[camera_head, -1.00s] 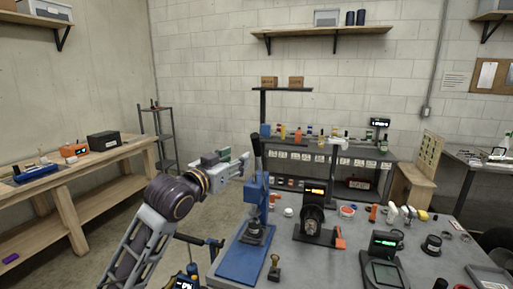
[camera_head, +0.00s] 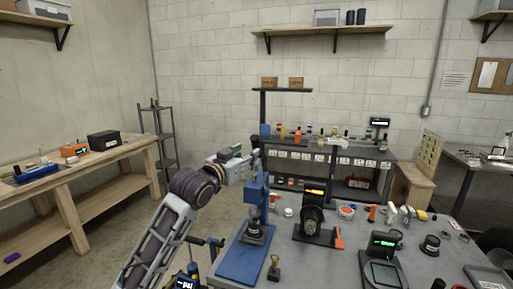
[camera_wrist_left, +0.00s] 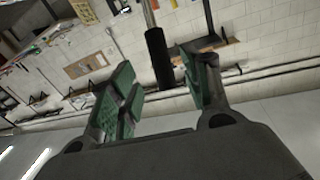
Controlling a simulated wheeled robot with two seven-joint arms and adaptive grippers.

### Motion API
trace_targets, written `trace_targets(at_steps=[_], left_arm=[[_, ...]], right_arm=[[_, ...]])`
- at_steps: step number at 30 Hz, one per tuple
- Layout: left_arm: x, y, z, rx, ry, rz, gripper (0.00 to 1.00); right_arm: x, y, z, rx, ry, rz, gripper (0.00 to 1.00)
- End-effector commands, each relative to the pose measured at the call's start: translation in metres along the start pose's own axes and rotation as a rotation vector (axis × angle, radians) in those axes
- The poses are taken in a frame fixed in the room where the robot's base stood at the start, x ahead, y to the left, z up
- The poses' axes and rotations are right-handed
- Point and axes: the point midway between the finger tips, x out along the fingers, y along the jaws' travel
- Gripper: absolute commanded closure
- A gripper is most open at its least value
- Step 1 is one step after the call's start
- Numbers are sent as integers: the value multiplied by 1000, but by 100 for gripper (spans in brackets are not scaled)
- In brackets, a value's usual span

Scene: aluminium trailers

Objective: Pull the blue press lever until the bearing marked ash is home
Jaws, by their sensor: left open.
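The blue press (camera_head: 256,190) stands on its blue base plate (camera_head: 240,265) at the near left edge of the grey table. Its lever (camera_head: 255,144) rises steeply at the top, with a dark grip. My left gripper (camera_head: 248,154) is at the lever, to the left of the press top. In the left wrist view, the black lever grip (camera_wrist_left: 159,58) stands between the green-padded fingers of my left gripper (camera_wrist_left: 162,85), which are open with gaps showing on both sides. A dark part sits under the press ram; I cannot read any ash mark. My right gripper is out of view.
Right of the press stand a black fixture (camera_head: 313,215) with a lit display and another display unit (camera_head: 384,245). A small brass-coloured stamp-like piece (camera_head: 274,268) stands beside the base plate. A rear bench (camera_head: 330,153) holds several small items.

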Motion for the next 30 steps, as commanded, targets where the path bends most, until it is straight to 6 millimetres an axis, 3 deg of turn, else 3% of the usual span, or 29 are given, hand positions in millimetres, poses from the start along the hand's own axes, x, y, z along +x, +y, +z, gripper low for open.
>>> trace_targets(at_steps=[21,30], left_arm=[[63,0,-2,0,1,0,52],[78,0,-1,0,1,0,52]], right_arm=[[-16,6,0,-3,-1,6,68],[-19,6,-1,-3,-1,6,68]])
